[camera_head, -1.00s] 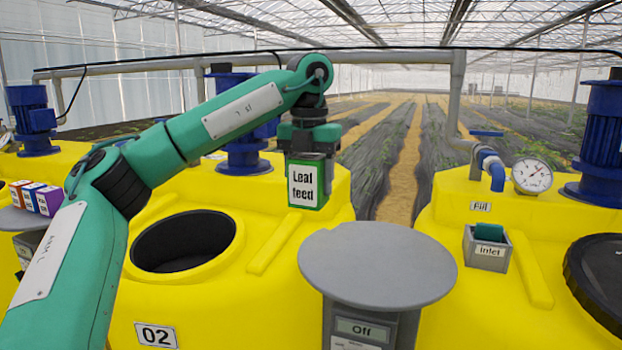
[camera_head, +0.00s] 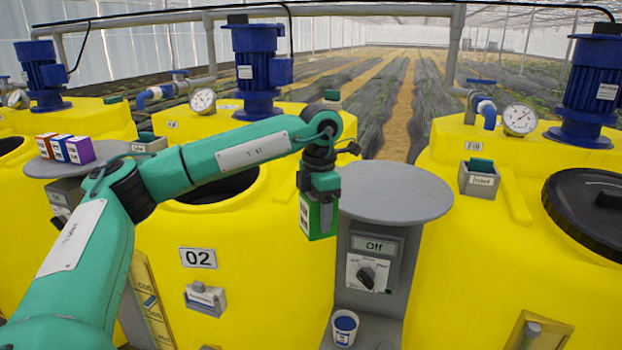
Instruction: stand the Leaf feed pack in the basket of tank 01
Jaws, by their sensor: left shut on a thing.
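My left gripper (camera_head: 321,188) points down and is shut on the Leaf feed pack (camera_head: 320,218), a green box with a white label that now shows edge-on. The pack hangs upright in front of the left edge of the grey round table, against the right side of the tank marked 02 (camera_head: 198,258). No tank number 01 is readable in view. I cannot make out a basket. My right gripper is not in view.
The grey round table top (camera_head: 392,194) is empty, above a control box with a dial (camera_head: 368,275). A small cup (camera_head: 345,328) stands below. Tank 02's opening is partly behind my arm. The right tank has a black lid (camera_head: 590,205). Several small packs (camera_head: 66,149) stand on a left table.

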